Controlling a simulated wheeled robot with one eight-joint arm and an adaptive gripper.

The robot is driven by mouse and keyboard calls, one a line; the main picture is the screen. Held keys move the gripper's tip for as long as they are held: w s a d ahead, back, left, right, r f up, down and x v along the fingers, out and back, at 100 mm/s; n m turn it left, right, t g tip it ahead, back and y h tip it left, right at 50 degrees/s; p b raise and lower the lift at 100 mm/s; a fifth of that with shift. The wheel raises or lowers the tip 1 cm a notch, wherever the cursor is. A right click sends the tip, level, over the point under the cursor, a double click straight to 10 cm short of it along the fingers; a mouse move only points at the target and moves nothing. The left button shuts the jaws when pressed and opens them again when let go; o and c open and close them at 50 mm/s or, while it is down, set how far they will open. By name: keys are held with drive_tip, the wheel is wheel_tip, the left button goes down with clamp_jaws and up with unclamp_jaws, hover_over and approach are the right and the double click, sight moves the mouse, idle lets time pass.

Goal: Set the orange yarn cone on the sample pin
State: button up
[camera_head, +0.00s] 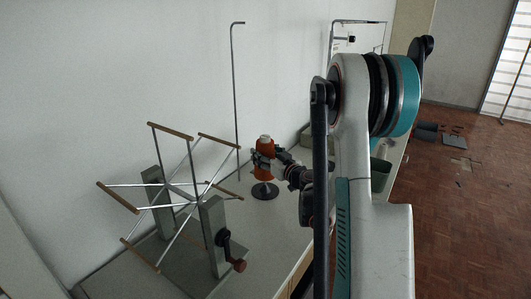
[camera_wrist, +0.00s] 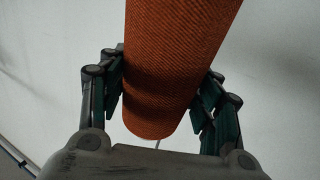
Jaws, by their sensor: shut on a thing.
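The orange yarn cone (camera_head: 264,173) stands roughly upright over a dark round base (camera_head: 265,191) on the worktop. A pale tip shows at its top. My gripper (camera_head: 266,155) is shut around the middle of the cone, coming from the right. In the wrist view the cone (camera_wrist: 175,60) fills the middle, with the fingers of my gripper (camera_wrist: 163,92) on both sides. A thin light line, perhaps the sample pin (camera_wrist: 157,145), shows just past the cone's end. The rest of the pin is hidden, and I cannot tell whether the cone rests on the base.
A yarn winder (camera_head: 212,235) with spoked arms and wooden bars stands left of the cone on the worktop (camera_head: 285,225). A tall thin rod (camera_head: 236,95) with a hooked top rises behind the cone. A grey-green bin (camera_head: 380,174) sits at the right. The white wall is close behind.

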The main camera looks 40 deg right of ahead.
drive_tip(key=shift+f+b, duration=2.15)
drive_tip(key=shift+f, duration=0.5)
drive_tip(key=shift+f+b, duration=0.45)
drive_tip(key=o, duration=1.2)
drive_tip(key=shift+o, duration=0.2)
drive_tip(key=s, duration=1.2)
drive_tip(key=shift+a+r, duration=0.25)
drive_tip(key=shift+a, duration=0.15)
